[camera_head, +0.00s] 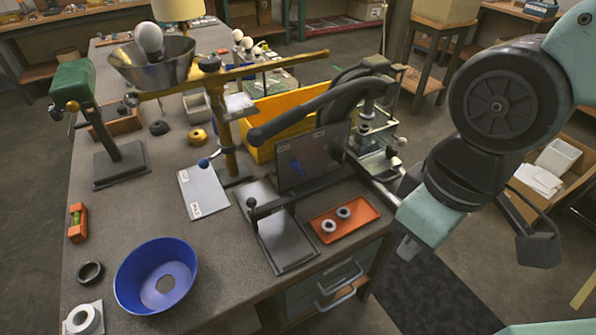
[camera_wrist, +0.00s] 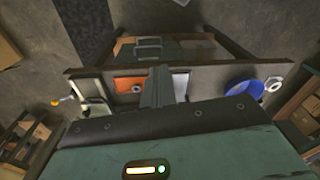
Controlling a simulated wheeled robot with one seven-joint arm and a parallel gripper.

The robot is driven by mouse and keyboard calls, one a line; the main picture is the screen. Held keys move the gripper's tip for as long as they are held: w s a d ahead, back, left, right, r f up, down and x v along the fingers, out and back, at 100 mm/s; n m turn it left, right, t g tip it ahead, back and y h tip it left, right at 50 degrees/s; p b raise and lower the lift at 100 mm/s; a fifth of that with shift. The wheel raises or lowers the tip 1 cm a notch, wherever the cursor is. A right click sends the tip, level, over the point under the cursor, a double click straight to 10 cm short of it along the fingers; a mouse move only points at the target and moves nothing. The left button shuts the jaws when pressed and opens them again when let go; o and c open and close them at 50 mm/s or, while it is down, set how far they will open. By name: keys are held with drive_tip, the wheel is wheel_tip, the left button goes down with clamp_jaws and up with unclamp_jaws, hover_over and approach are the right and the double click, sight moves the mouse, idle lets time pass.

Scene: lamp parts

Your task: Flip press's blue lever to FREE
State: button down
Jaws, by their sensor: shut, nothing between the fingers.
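The press (camera_head: 365,110) stands at the right side of the bench, with a long black handle (camera_head: 300,112) reaching left. A dark upright panel (camera_head: 320,150) on its front carries a small blue lever (camera_head: 297,167), which points up-left. Two pale labels sit along the panel's upper part; I cannot read them. My gripper (camera_head: 408,248) hangs right of the bench's front corner, below and right of the lever, apart from the press. In the wrist view its dark fingers (camera_wrist: 158,85) are together and empty, over the bench edge. The lever is not discernible in the wrist view.
A white labelled plate (camera_head: 205,195) with a blue knob (camera_head: 204,163) lies left. A blue bowl (camera_head: 128,291) sits front left. Drawers (camera_head: 330,285) are below.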

sight(299, 170)
drive_tip(key=w+a+f+n+t+y+b, duration=0.4)
drive_tip(key=w+f+n+y, duration=0.3)
drive_tip(key=n, duration=0.5)
drive_tip(key=w+a+f+n+t+y+b, duration=0.4)
drive_tip(key=w+a+f+n+y+b, duration=0.1)
drive_tip(key=w+n, duration=0.6)
wheel_tip(299, 170, down, 3)
drive_tip(key=shift+w+a+r+n+y+b, duration=0.15)
drive_tip(key=shift+w+a+n+y+b, duration=0.25)
drive_tip(key=shift+w+y+b, duration=0.35)
drive_tip(key=shift+s, duration=0.1)
drive_tip(key=p+x, duration=0.1)
drive_tip(key=x, duration=0.3)
drive_tip(key=p+x, duration=0.1)
drive_tip(key=x, duration=0.4)
drive_tip(key=shift+a+r+p, duration=0.2)
drive_tip(key=shift+a+p, duration=0.15)
drive_tip(key=shift+w+d+r+p, duration=0.15)
drive_tip(key=shift+w+d+p, duration=0.2)
drive_tip(key=shift+w+d, duration=0.4)
drive_tip(key=shift+w+d+r+p, duration=0.1)
drive_tip(key=shift+w+d+p, duration=0.25)
drive_tip(key=shift+w+d, duration=0.4)
